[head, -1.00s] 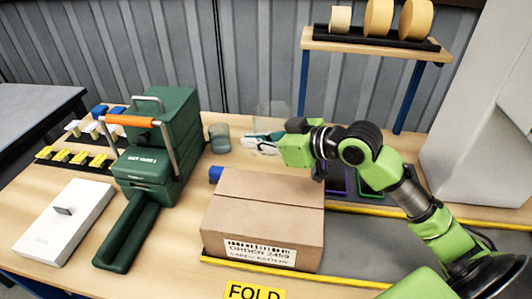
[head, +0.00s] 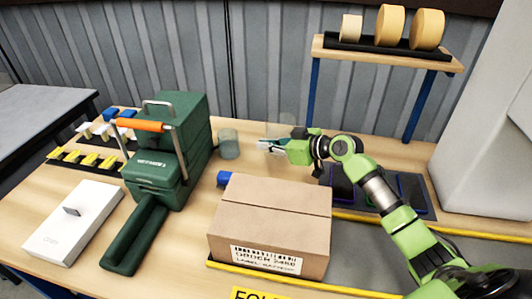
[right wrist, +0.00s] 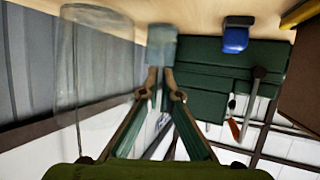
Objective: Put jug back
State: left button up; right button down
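A clear, see-through jug (head: 281,125) stands on the table behind my right gripper (head: 262,147) in the head view; its outline is faint. In the right wrist view the jug (right wrist: 95,65) is large at the left, beside the fingers and not between them. My right gripper's fingertips (right wrist: 161,72) come together with only a thin gap, and they hold nothing. A smaller grey-blue glass cup (head: 229,144) stands left of the gripper, near the green case; it also shows past the fingertips in the right wrist view (right wrist: 161,45). My left gripper is out of view.
A closed carton (head: 270,210) stands in front of my right arm, with a blue object (head: 223,178) at its back left corner. A green case (head: 170,150) and a white box (head: 72,222) are left. A raised shelf (head: 330,49) holds tape rolls at the back right.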

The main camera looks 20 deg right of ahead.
aim_at(266, 155)
notch_tip(266, 155, down, 3)
jog(key=shift+p, duration=0.35)
jog(key=shift+f, duration=0.2)
jog(key=c, duration=2.3)
grip_release()
jog(key=shift+r, duration=0.15)
jog(key=shift+s+d+r, duration=0.1)
jog(key=p+v, duration=0.1)
jog(key=v, duration=1)
jog(key=shift+s+d+r+p, duration=0.1)
jog(key=shift+s+d+p, duration=0.05)
jog(key=shift+s+p, duration=0.15)
